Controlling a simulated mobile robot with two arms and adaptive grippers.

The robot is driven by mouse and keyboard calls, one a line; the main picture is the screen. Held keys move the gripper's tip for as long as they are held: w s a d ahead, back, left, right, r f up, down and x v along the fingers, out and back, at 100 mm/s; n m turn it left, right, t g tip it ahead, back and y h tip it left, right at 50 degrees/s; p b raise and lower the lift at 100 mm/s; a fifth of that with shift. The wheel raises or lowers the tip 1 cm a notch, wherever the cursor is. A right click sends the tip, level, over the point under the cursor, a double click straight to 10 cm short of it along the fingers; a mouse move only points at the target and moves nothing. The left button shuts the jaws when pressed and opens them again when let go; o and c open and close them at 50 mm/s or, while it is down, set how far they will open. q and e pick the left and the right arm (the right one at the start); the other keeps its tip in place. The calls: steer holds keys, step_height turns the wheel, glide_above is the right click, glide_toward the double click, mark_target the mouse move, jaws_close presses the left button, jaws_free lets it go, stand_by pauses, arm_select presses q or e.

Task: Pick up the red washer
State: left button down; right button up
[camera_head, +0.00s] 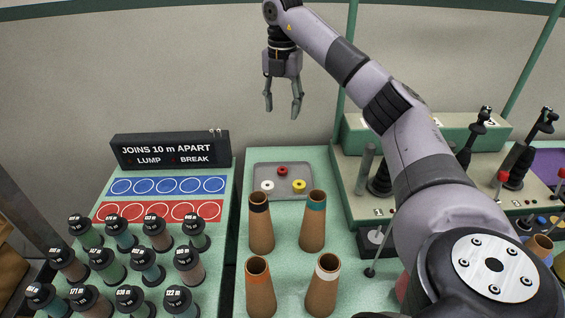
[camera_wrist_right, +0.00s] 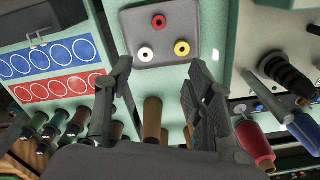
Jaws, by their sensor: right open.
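The red washer (camera_head: 282,170) lies flat at the back of a grey tray (camera_head: 262,190) on the green table. A white washer (camera_head: 267,185) and a yellow washer (camera_head: 299,186) lie in front of it in the same tray. In the right wrist view the red washer (camera_wrist_right: 159,21) shows above the white one (camera_wrist_right: 145,54) and the yellow one (camera_wrist_right: 182,48). My right gripper (camera_head: 283,112) is open and empty, pointing down, well above the tray. Its fingers (camera_wrist_right: 157,85) frame the lower side of the tray in the wrist view. My left gripper is not in view.
Several brown cones (camera_head: 261,222) stand in front of the tray. Several dark-capped spools (camera_head: 124,235) stand at left, before a blue and red circle board (camera_head: 166,186) and a black sign (camera_head: 171,150). A lever console (camera_head: 350,165) stands at right.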

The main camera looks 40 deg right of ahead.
step_height(320, 180, down, 4)
steer(key=b, duration=0.2)
steer(key=p, duration=0.1)
glide_above(282, 166)
steer(key=s+a, duration=0.2)
steer(key=f, duration=1.2)
steer(key=shift+d+f, duration=0.1)
steer(key=shift+d, duration=0.1)
steer(key=f, duration=0.1)
steer(key=f+p, duration=0.1)
steer(key=f, duration=0.2)
steer(key=shift+w+d+p, duration=0.15)
steer(key=shift+w+p, duration=0.15)
steer(key=shift+p, duration=0.1)
steer(key=shift+f, duration=0.65)
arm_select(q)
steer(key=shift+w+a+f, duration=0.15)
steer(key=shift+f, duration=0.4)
arm_select(e)
steer(key=shift+c, duration=0.5)
jaws_close()
